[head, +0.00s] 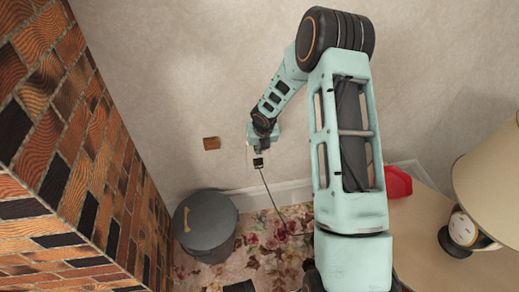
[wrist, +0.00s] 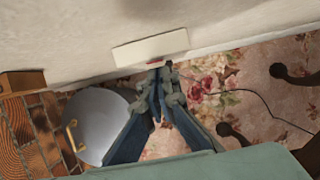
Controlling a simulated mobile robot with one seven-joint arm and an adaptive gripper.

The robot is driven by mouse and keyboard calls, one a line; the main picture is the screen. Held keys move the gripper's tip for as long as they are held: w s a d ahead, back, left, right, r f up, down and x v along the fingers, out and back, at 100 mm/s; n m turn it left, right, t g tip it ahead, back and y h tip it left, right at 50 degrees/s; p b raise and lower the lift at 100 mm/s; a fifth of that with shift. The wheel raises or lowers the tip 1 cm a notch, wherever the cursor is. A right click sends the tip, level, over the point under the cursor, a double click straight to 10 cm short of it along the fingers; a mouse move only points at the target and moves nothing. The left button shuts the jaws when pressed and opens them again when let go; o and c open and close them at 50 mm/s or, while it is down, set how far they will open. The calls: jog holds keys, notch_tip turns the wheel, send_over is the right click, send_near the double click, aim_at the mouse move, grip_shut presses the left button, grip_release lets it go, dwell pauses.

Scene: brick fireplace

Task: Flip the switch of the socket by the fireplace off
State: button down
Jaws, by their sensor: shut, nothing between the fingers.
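A white socket plate (wrist: 140,50) is on the wall in the upper middle of the wrist view. A small red patch (wrist: 153,63) shows at its lower edge, just above my fingertips; I cannot tell its switch position. My gripper (wrist: 160,72) is shut and empty, its fingertips close to that lower edge; I cannot tell if they touch it. In the head view my gripper (head: 261,143) is against the wall area and hides most of the socket. A black plug (head: 258,162) with a cord hangs just below it.
A table (head: 430,235) with a lamp (head: 490,185) and red object (head: 397,182) is at right.

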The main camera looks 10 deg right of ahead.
jog(key=shift+w, duration=0.2)
jog(key=shift+r, duration=0.25)
jog(key=shift+r+p, duration=0.65)
jog(key=shift+p, duration=0.35)
jog(key=shift+s+a, duration=0.1)
jog(key=shift+s, duration=0.05)
